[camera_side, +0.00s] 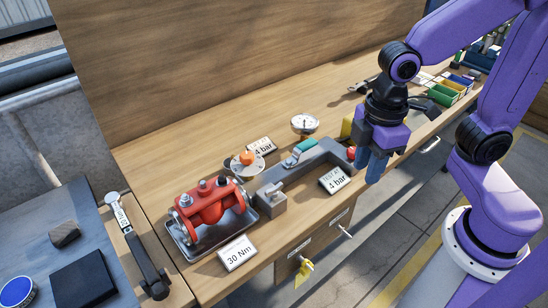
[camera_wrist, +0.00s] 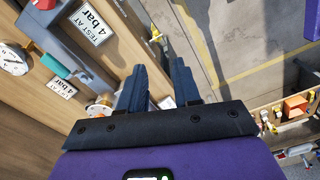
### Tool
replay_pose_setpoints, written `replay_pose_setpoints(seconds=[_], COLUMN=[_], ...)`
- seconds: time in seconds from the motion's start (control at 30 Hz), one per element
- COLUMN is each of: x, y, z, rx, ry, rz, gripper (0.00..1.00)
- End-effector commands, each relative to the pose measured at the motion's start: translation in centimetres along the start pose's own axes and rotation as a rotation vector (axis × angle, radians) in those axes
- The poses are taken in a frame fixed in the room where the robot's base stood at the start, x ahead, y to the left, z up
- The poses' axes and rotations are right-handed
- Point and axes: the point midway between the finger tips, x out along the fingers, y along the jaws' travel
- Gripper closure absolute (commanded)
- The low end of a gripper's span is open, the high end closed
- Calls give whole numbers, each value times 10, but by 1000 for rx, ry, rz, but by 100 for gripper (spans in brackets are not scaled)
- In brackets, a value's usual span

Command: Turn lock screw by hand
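A small metal T-shaped screw (camera_side: 277,188) stands on the grey block at the left end of a grey clamp fixture (camera_side: 318,160); no label names it as the lock screw. A red valve body (camera_side: 212,203) with several bolts sits left of it in a metal tray (camera_side: 248,222). My gripper (camera_side: 375,178) hangs, fingers down, right of the fixture and well apart from the screw. In the wrist view, the two dark blue fingers of my gripper (camera_wrist: 160,66) stand apart with nothing between them. The fixture (camera_wrist: 40,28) shows at upper left there.
A gauge (camera_side: 304,123), an orange knob on a flange (camera_side: 246,158) and a "TEST AT 4 bar" sign (camera_side: 335,180) are near the fixture. A "30 Nm" card (camera_side: 238,253) lies in front of the tray. Coloured bins (camera_side: 445,93) stand at the right. Drawers are below the bench edge.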

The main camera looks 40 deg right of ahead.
Motion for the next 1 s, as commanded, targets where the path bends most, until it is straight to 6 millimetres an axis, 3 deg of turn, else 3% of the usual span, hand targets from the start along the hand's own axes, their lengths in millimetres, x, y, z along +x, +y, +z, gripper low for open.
replay_pose_setpoints(seconds=[0.2, 0.5, 0.7, 1.0], x=[8, 24, 34, 43], y=[37, 85, 106, 112], z=[-56, -120, -142, -147], rx=[-70, -165, -206, -218], ry=[-10, -18, -20, -22], rz=[-1, -4, -6, -7], gripper=[68, 68, 68, 68])
